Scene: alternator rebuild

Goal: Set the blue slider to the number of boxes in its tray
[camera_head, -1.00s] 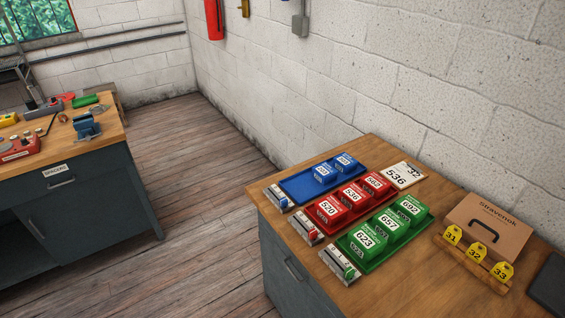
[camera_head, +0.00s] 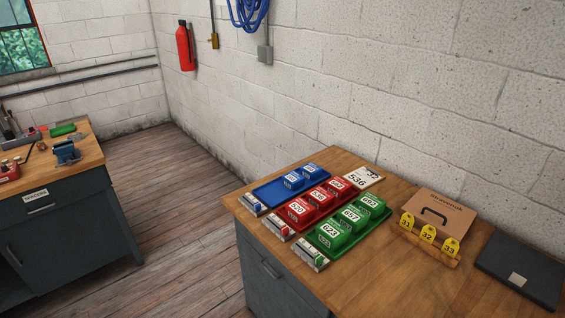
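The blue tray (camera_head: 268,193) lies at the back left of the wooden bench (camera_head: 400,275). It holds two blue boxes, one nearer (camera_head: 292,182) and one farther (camera_head: 310,172), in its right part; its left part is bare. The blue slider (camera_head: 257,207) sits on a small pale scale plate (camera_head: 249,204) at the tray's left end, by the bench edge. The scale's marks are too small to read. Neither of my grippers is in view.
A red tray and a green tray (camera_head: 318,239), each with boxes and a slider plate, lie in front of the blue one. A card (camera_head: 362,178), cardboard box (camera_head: 437,214), yellow numbered tags (camera_head: 427,234) and dark flat case (camera_head: 520,271) lie to the right. Another bench (camera_head: 82,195) stands left.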

